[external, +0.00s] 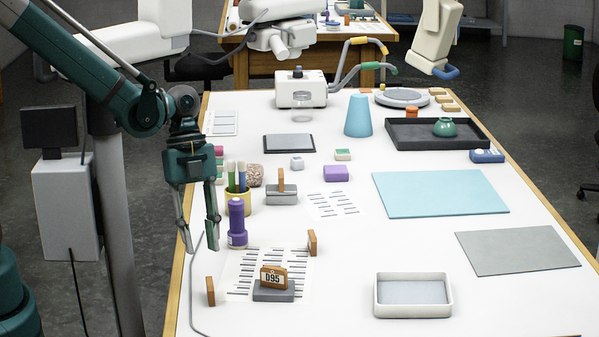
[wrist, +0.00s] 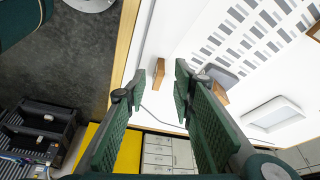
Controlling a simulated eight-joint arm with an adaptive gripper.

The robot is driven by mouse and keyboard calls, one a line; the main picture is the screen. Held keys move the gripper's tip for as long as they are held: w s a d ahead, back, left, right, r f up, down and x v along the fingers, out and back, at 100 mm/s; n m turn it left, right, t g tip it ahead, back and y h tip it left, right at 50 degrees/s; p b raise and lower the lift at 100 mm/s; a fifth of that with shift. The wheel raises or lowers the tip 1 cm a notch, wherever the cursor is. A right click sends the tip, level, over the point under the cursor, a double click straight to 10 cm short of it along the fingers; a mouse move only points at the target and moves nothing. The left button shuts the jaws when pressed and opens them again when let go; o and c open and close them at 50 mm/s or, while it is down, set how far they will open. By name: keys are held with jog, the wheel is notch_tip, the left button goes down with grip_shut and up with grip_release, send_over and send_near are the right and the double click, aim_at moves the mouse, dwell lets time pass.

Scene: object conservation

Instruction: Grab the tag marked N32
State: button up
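No tag readably marked N32 shows. A small wooden tag (external: 210,291) stands upright near the table's left edge, its face turned away; in the wrist view this tag (wrist: 158,73) appears between my fingertips, below them. Another wooden tag (external: 273,275), reading 095, sits in a grey stand (external: 273,292). A third wooden tag (external: 312,243) stands at the printed sheet's right edge, marking unreadable. A fourth (external: 281,180) is in a grey stand farther back, marking unreadable. My gripper (external: 200,246) is open and empty, pointing down above the table's left edge; its fingers also show in the wrist view (wrist: 158,78).
A purple bottle (external: 237,224) and a yellow cup of tubes (external: 238,200) stand close right of my gripper. A printed sheet (external: 240,262) lies under the 095 stand. A white tray (external: 413,313) is to the right. A thin cable (external: 191,290) runs along the left edge.

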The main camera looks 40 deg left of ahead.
aim_at(209, 278)
jog(key=d+m, duration=0.1)
jog(key=d, duration=0.1)
jog(key=d+m+g+p, duration=0.1)
jog(key=shift+s+f+m, duration=0.25)
jog(key=shift+s+m, duration=0.05)
jog(key=shift+s, duration=0.1)
jog(key=shift+x, duration=1.3)
jog(key=shift+f, duration=0.1)
jog(key=shift+x, duration=2.5)
jog(key=shift+s, duration=0.1)
jog(key=c, duration=0.8)
